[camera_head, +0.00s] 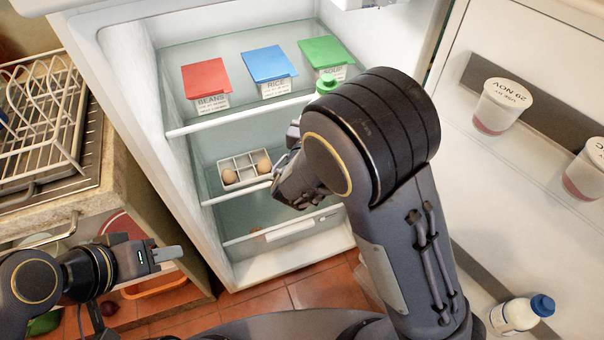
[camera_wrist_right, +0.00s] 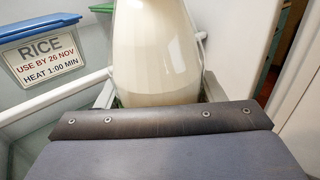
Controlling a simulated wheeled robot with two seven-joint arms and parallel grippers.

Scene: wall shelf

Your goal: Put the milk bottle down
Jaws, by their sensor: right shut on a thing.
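The milk bottle (camera_wrist_right: 157,50), whitish and rounded, fills the middle of the right wrist view between my right gripper's (camera_wrist_right: 160,92) fingers. The gripper is shut on it. In the head view a green cap (camera_head: 327,85), which looks like this bottle's top, shows above my right arm; the rest is hidden behind the arm. The right gripper is in front of the open fridge (camera_head: 185,125), near its shelves. Whether the bottle touches a shelf cannot be seen. My left gripper (camera_head: 168,254) is low at the left, away from the fridge shelves; its finger gap is not clear.
Red beans (camera_head: 206,78), blue rice (camera_head: 268,65) and green soup (camera_head: 322,52) boxes stand on the upper shelf. An egg tray (camera_head: 243,171) is below. The open door holds tubs (camera_head: 500,106) and a blue-capped bottle (camera_head: 515,315). A dish rack (camera_head: 45,125) is left.

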